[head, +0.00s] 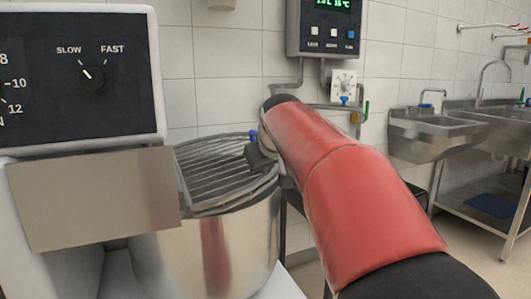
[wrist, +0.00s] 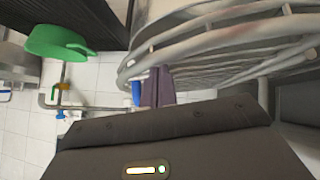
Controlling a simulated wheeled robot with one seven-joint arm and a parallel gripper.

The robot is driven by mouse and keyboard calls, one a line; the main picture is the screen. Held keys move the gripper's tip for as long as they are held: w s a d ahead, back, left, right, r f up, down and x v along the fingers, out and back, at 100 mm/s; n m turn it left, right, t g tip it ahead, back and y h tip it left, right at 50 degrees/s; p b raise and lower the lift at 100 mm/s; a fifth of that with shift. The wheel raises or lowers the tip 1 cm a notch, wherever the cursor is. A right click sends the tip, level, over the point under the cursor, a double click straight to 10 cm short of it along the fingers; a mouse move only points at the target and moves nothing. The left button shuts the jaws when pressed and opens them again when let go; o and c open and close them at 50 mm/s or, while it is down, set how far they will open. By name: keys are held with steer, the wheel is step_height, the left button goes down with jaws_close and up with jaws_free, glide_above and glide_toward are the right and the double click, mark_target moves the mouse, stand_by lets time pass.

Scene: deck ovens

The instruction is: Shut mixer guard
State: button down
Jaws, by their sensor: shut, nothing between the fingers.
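The mixer guard (head: 215,172) is a grey wire cage that lies over the top of the steel mixer bowl (head: 205,255) at the left. It looks close to level; I cannot tell whether it is fully seated. My gripper (head: 260,158) is at the guard's right side, partly hidden behind my red arm. In the wrist view, the guard's curved wires (wrist: 225,35) fill the upper right. My gripper's fingers (wrist: 158,88) are shut and empty, right against or very near the wires. A small blue part (wrist: 137,93) shows beside the fingers, and also in the head view (head: 253,135).
The mixer's control head (head: 75,75) with a SLOW/FAST dial and a plain metal plate (head: 95,200) stand at the left. A control box (head: 324,28) and pipes are on the tiled wall. Steel sinks (head: 430,135) stand at the right. A green object (wrist: 60,42) shows in the wrist view.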

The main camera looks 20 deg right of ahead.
steer(key=shift+d+f+b, duration=0.15)
steer(key=shift+f+b, duration=0.4)
steer(key=shift+f, duration=0.6)
steer(key=shift+d+f+b, duration=0.15)
steer(key=shift+f+b, duration=0.35)
steer(key=shift+f, duration=0.6)
steer(key=shift+f, duration=0.2)
steer(key=shift+s+r, duration=0.1)
